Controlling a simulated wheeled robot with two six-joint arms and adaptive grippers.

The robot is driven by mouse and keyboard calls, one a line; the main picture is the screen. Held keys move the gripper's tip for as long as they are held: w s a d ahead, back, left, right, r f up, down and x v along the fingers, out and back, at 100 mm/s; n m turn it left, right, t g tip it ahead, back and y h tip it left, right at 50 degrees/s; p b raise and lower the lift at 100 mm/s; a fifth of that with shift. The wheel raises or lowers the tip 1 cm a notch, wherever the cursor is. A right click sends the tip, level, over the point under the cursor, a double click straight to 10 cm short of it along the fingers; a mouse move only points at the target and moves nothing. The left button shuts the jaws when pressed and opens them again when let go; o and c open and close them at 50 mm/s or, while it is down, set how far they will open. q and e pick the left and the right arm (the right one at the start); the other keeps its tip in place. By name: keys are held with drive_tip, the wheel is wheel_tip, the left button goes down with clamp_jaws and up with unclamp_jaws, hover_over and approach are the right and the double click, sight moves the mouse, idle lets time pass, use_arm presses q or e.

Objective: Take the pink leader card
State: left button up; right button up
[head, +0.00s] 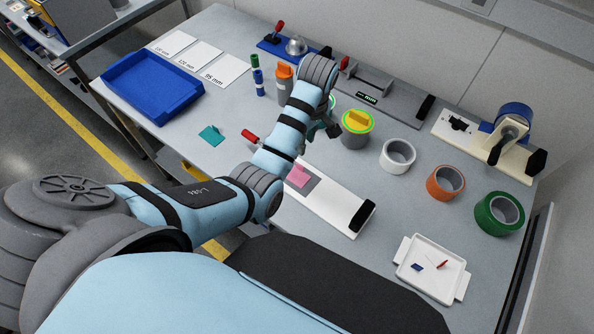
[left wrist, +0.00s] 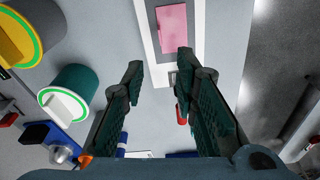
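The pink leader card (head: 297,176) lies on the grey patch of a long white board (head: 325,203) near the middle of the table. In the left wrist view the pink card (left wrist: 173,22) is at the top, beyond my fingertips. My left gripper (head: 328,128) hangs over the table behind the card in the head view, partly hidden by its own wrist. In the left wrist view my left gripper (left wrist: 160,68) is open, with nothing between its fingers. The fingers are apart from the card. My right gripper is not in view.
A grey-and-yellow canister (head: 357,127) stands close beside my left gripper. White (head: 397,157), orange (head: 445,183) and green (head: 499,213) rolls are to the right. A white tray (head: 431,266) is at front right, a blue tray (head: 152,86) at left. A teal card (head: 211,135) lies alone.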

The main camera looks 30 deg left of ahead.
sight(301, 166)
use_arm(q)
drive_tip(key=f, duration=0.4)
drive_tip(key=f+b, duration=0.1)
drive_tip(key=f, duration=0.4)
drive_tip(key=a+f, duration=0.1)
drive_tip(key=f, duration=0.3)
drive_tip(key=shift+w+f+b, duration=0.15)
drive_tip(key=shift+b, duration=0.25)
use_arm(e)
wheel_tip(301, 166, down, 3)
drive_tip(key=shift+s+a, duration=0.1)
use_arm(q)
clamp_jaws()
